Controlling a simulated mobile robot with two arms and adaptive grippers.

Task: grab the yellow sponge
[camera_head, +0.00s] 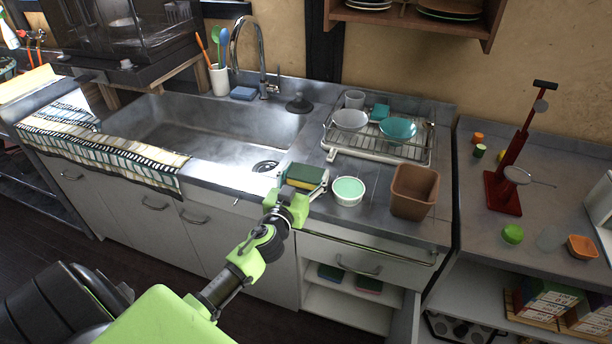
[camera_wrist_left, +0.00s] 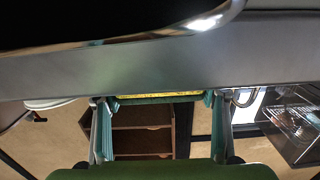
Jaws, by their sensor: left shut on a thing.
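The yellow sponge (camera_head: 306,173), with a dark green top layer, is at the counter's front edge, right of the sink, in the head view. My left gripper (camera_head: 302,182) is shut on it, with a finger at each end. In the left wrist view a thin yellow and teal strip of the sponge (camera_wrist_left: 158,97) shows between the fingertips of my left gripper (camera_wrist_left: 160,102). I cannot tell whether the sponge still touches the counter. My right gripper is not in view.
A white bowl with pale green inside (camera_head: 348,191) stands close right of the sponge, then a brown bin (camera_head: 414,191). A dish rack (camera_head: 378,150) is behind. The sink (camera_head: 215,130) lies left. A blue sponge (camera_head: 243,93) sits by the faucet (camera_head: 262,60).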

